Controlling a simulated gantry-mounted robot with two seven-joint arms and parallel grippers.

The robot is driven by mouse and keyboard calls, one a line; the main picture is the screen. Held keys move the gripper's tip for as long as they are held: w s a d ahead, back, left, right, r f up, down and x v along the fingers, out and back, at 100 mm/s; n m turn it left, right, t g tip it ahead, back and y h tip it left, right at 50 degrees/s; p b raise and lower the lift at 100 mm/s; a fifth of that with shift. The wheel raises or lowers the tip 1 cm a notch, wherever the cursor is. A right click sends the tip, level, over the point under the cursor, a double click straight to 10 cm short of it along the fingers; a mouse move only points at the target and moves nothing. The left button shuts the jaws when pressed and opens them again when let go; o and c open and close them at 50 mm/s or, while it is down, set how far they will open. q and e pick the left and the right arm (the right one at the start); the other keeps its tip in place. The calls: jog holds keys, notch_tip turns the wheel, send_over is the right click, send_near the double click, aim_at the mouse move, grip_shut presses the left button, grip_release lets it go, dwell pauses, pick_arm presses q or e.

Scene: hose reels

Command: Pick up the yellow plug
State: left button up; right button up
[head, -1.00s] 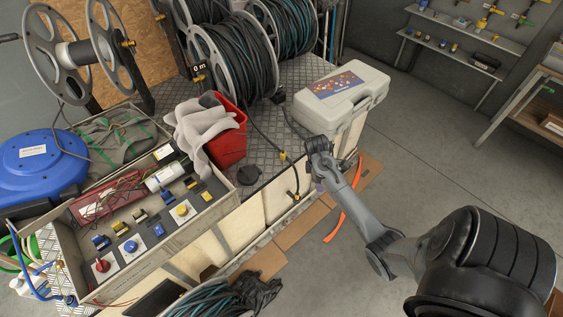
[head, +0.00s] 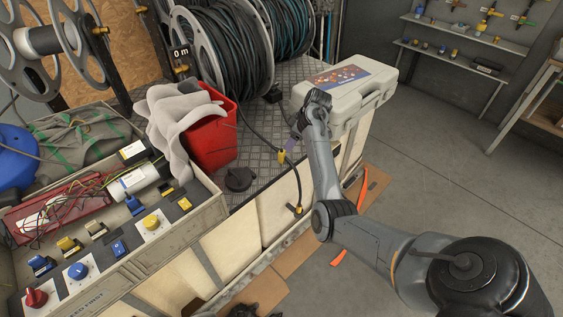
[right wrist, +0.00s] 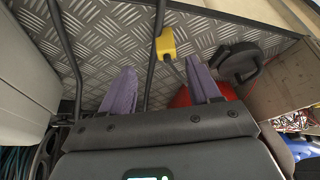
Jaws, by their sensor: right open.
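The yellow plug (head: 281,156) is at the end of a black hose, near the front edge of the metal tread-plate bench top. In the right wrist view the yellow plug (right wrist: 166,43) shows beyond my fingertips, a little right of the middle between them. My left gripper is in neither view.
A red bucket (head: 213,140) with a grey cloth stands left of the plug, and a black round object (head: 239,179) lies between them. A white case (head: 346,92) is behind my right gripper. A second yellow fitting (head: 298,209) hangs at the bench front.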

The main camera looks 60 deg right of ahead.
aim_at(283, 152)
jog(key=b+x, duration=0.1)
jog(key=x, duration=0.3)
jog(key=shift+w+a+f, duration=0.1)
jog(key=shift+a+f, duration=0.05)
jog(key=shift+f, duration=0.1)
jog(key=shift+w+a+b+x, duration=0.1)
jog(key=shift+a+b+x, duration=0.1)
jog(key=shift+b+x, duration=0.85)
jog(key=shift+w+a+b+x, duration=0.2)
jog(key=shift+b+x, duration=0.2)
jog(key=shift+x, duration=1.1)
jog(key=shift+r, duration=0.1)
jog(key=c, duration=1)
